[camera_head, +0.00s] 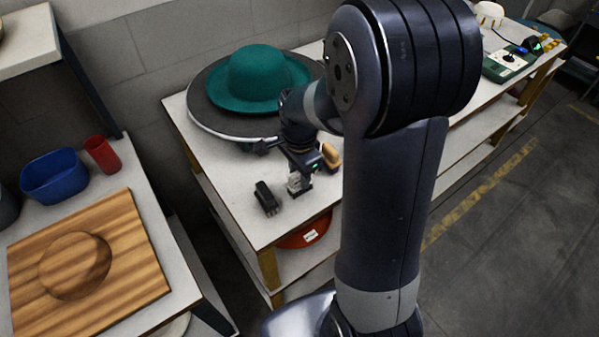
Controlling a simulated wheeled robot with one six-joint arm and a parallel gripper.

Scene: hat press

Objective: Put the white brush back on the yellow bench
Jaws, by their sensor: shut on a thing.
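The yellow bench (233,192) has a pale top and yellow legs and stands in the middle of the head view. My gripper (301,177) points down over its front part and is shut on the white brush (295,186). Only a small pale part of the brush shows below the jaws. It is at or just above the bench top; I cannot tell whether it touches. My gripper and arm hide the rest of it.
A black brush (267,198) lies left of my gripper, and a tan-handled one (331,157) lies close on its right. A teal hat (257,79) sits on a round grey plate (208,107) behind. Bare bench top lies at the front left.

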